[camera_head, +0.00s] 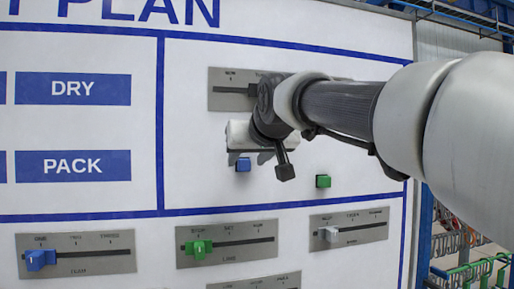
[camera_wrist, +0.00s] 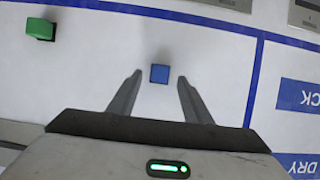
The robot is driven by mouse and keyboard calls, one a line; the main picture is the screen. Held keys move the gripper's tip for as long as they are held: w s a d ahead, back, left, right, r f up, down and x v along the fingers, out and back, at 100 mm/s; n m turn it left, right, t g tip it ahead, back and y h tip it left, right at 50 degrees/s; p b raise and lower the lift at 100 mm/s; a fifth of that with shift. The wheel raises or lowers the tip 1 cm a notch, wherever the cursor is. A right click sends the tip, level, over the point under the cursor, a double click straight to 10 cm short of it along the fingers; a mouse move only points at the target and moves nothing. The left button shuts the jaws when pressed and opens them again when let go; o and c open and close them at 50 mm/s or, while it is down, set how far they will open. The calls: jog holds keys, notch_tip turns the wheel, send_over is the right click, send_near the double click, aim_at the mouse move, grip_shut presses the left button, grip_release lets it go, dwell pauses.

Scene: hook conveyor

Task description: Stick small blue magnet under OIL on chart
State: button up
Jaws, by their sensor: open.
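The small blue magnet (camera_head: 243,164) sits on the white chart (camera_head: 195,140), right of the blue PACK label. In the wrist view the blue magnet (camera_wrist: 159,74) lies between and just beyond the open fingertips of my gripper (camera_wrist: 158,76), apart from both fingers. In the head view my gripper (camera_head: 243,148) is partly hidden behind my wrist, close to the board just above the magnet. No OIL label is visible in either view.
A green magnet (camera_head: 323,181) is to the right on the same panel. A slider plate (camera_head: 228,90) is above, partly covered by my arm. Lower plates carry a blue slider (camera_head: 40,260), a green slider (camera_head: 199,249) and a grey slider (camera_head: 328,234). DRY (camera_head: 73,89) and PACK (camera_head: 73,166) labels are left.

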jog(key=shift+x, duration=0.95)
jog(key=shift+r, duration=0.1)
jog(key=c, duration=1)
jog(key=shift+s, duration=0.1)
jog(key=shift+c, duration=0.2)
jog(key=s+d+b, duration=0.2)
jog(key=s+b, duration=0.1)
jog(key=s, duration=0.3)
jog(key=shift+s+b, duration=0.25)
jog(key=shift+b, duration=0.05)
dwell(0.3)
